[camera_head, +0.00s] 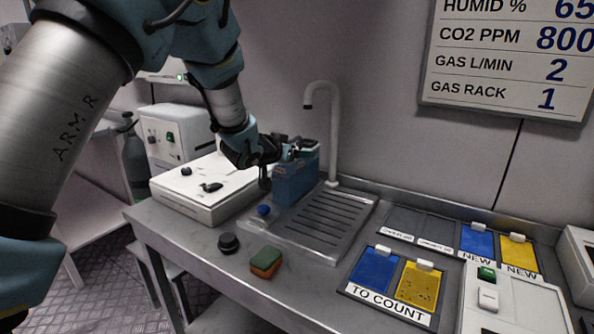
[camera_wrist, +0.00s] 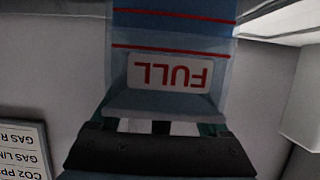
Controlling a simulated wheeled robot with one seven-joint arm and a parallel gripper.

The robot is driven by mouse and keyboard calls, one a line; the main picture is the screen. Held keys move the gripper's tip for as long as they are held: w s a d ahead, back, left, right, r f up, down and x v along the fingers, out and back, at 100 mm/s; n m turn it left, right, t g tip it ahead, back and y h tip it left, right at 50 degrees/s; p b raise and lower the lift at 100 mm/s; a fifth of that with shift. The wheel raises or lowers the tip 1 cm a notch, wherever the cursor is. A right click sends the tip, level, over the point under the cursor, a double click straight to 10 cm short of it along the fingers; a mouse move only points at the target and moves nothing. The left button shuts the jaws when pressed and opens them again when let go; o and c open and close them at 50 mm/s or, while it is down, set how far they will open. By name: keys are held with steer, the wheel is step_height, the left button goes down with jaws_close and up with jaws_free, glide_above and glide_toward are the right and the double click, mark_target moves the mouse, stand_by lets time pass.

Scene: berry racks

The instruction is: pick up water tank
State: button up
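The water tank (camera_head: 296,182) is a blue box standing upright on the ribbed drain tray of the sink, below the tap. In the wrist view the tank (camera_wrist: 170,30) fills the top middle, with red lines and an upside-down FULL label. My gripper (camera_head: 292,150) is at the top of the tank, reaching in from the left. In the wrist view my gripper (camera_wrist: 158,127) is close against the tank's lower edge in the picture. Its fingertips are mostly hidden, so I cannot tell whether they are closed on the tank.
A grey tap (camera_head: 334,130) rises just behind the tank. A white box device (camera_head: 205,185) stands left of it. A black knob (camera_head: 228,243) and a green-orange sponge (camera_head: 266,262) lie in front. Blue and yellow cards lie in trays (camera_head: 345,290) on the right.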

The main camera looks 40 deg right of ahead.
jaws_close()
steer(key=shift+r, duration=0.15)
stand_by(0.5)
steer(key=shift+r, duration=0.1)
